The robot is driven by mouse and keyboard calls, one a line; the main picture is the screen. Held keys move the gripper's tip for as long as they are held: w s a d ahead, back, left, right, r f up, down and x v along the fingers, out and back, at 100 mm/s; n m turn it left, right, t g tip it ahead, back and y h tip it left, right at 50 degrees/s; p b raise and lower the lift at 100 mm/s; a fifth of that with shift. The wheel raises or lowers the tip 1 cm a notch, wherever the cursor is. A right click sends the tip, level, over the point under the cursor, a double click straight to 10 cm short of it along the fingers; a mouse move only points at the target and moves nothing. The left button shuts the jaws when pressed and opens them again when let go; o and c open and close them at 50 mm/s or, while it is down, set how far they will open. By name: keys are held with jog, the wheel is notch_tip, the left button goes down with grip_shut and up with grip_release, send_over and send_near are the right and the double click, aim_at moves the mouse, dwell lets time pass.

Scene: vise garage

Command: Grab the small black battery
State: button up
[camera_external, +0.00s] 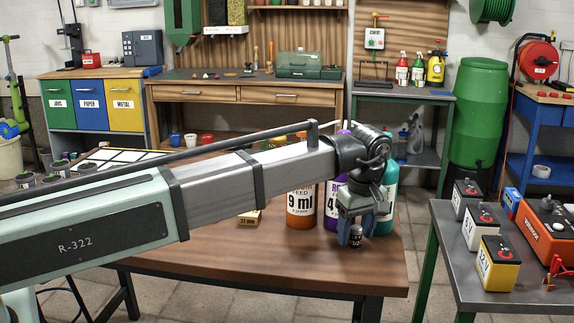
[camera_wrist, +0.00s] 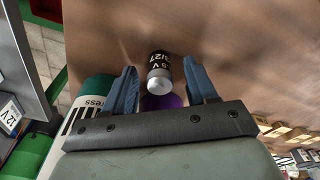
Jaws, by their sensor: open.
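The small black battery (camera_wrist: 159,68) has white lettering and a silver end. In the wrist view it is between the two blue fingers of my open gripper (camera_wrist: 160,72), with a gap on each side. In the external view the battery (camera_external: 355,237) is a small dark cylinder near the right part of the wooden table. My gripper (camera_external: 356,231) points down around it there. Whether the battery touches a finger is hard to tell in the external view.
An orange bottle (camera_external: 301,207), a purple bottle (camera_external: 331,212) and a teal bottle (camera_external: 386,208) stand close behind and beside my gripper. The front of the wooden table (camera_external: 260,262) is clear. A metal bench with larger batteries (camera_external: 498,262) stands at the right.

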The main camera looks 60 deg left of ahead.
grip_shut()
dwell(0.4)
